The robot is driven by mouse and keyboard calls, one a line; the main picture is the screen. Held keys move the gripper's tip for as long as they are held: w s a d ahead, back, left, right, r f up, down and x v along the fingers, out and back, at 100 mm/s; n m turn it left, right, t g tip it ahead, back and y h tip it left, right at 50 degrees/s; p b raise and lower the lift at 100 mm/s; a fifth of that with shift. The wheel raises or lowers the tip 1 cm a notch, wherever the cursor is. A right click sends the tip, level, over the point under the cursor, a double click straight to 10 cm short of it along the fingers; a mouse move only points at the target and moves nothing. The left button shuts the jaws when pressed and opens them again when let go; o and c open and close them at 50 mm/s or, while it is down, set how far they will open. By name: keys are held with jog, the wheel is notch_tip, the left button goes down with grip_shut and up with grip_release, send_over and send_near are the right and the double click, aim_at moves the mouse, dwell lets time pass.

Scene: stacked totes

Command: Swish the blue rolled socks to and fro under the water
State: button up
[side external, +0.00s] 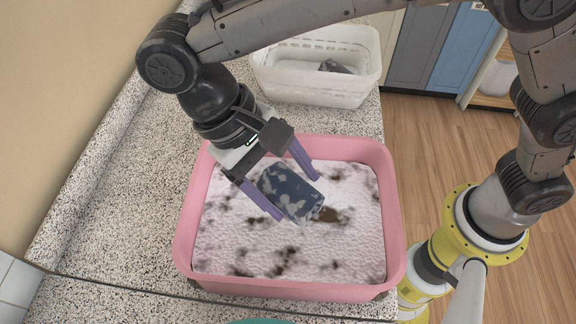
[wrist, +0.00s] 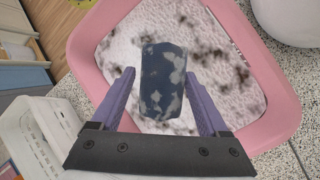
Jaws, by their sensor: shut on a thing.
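The blue rolled socks (side external: 287,190) form a dark blue roll with pale patches that look like suds. They also show in the wrist view (wrist: 163,85), between the two purple fingers. My gripper (side external: 297,194) points down over the pink tub (side external: 391,235) and is shut on the socks, one finger on each side. The tub holds water (side external: 340,245) covered in white foam with dark brown spots. The lower end of the socks is at the foam, beside a brown gap. How deep they sit cannot be told.
A white basket (side external: 300,89) with a dark grey item (side external: 335,66) inside stands behind the tub on the speckled counter (side external: 120,190). The tub's walls surround the socks. A teal edge (side external: 262,321) shows at the front. The wooden floor (side external: 420,140) lies to the right.

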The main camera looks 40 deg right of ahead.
jog(key=shift+f, duration=4.55)
jog(key=shift+w, duration=0.1)
jog(key=shift+w+a, duration=1.1)
jog(key=shift+a, duration=0.2)
jog(key=shift+d, duration=0.1)
